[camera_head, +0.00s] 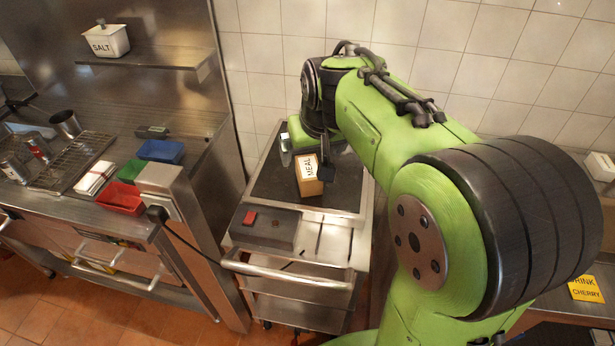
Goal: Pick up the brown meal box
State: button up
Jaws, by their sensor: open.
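The brown meal box (309,177) stands on the dark top of the steel cart (262,190), with a white label reading MEAL. My gripper (318,158) is at the box, at the end of my green arm, which reaches in from the right. A dark finger shows at the box's right upper side. The other finger is hard to make out, and I cannot tell whether either finger touches the box. The gripper is open. The far side of the box is partly hidden by the gripper.
A grey device with a red button (270,226) sits on the cart's front left. Red (121,198) and blue (161,151) trays lie on the left counter. The tiled wall closes off the back.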

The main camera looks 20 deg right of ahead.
jog(key=m+b, duration=0.1)
jog(key=b, duration=0.2)
send_near(309, 168)
jog(key=shift+g, duration=0.3)
jog(key=x, duration=0.7)
jog(key=shift+w+r, duration=0.1)
jog(key=shift+w, duration=0.1)
jog(key=x, duration=0.6)
jog(key=shift+w, duration=0.2)
jog(key=shift+r, duration=0.1)
jog(key=shift+s, duration=0.1)
jog(key=shift+f+b, duration=0.2)
jog(key=shift+b, duration=0.15)
